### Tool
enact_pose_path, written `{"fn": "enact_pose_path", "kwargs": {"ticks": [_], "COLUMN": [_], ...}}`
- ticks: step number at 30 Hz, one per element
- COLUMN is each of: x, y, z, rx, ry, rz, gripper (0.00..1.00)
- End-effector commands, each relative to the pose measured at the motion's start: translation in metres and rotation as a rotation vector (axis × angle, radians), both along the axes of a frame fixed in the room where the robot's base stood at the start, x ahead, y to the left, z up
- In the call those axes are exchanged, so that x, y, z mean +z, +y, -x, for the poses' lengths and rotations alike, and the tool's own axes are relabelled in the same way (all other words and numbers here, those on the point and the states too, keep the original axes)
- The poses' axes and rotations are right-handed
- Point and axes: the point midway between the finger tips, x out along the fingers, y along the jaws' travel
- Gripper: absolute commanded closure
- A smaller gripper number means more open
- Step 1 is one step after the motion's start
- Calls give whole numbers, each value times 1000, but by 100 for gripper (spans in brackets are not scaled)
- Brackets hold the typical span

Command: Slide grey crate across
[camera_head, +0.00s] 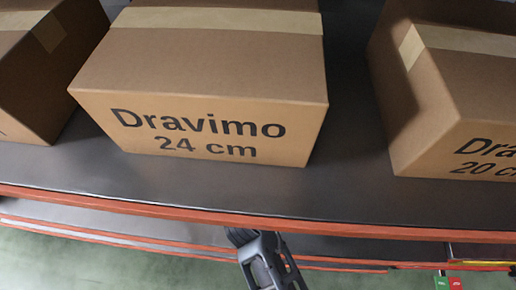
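No grey crate shows in the head view. My gripper (262,262) is at the bottom centre, in front of the conveyor's orange edge and below the middle box. Its dark end shows, but I cannot tell whether its fingers are apart. I see nothing clearly held in it. A brown cardboard box (200,85) marked "Dravimo 24 cm" stands at the centre on the dark conveyor surface (250,195), apart from my gripper.
A second cardboard box (450,110) marked "20 c…" stands at the right, and another box (45,75) is cut off at the left. The orange rail (190,211) runs along the conveyor's front. Green floor (60,265) shows below. A red and green control (448,283) is at the lower right.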

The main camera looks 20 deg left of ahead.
Motion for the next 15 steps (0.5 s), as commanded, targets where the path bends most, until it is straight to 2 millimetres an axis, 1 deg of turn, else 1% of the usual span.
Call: {"fn": "enact_pose_path", "kwargs": {"ticks": [1,3,4,15], "x": [0,0,0,0], "y": [0,0,0,0], "z": [0,0,0,0], "rx": [0,0,0,0], "ry": [0,0,0,0], "rz": [0,0,0,0], "gripper": [93,99,100,100]}}
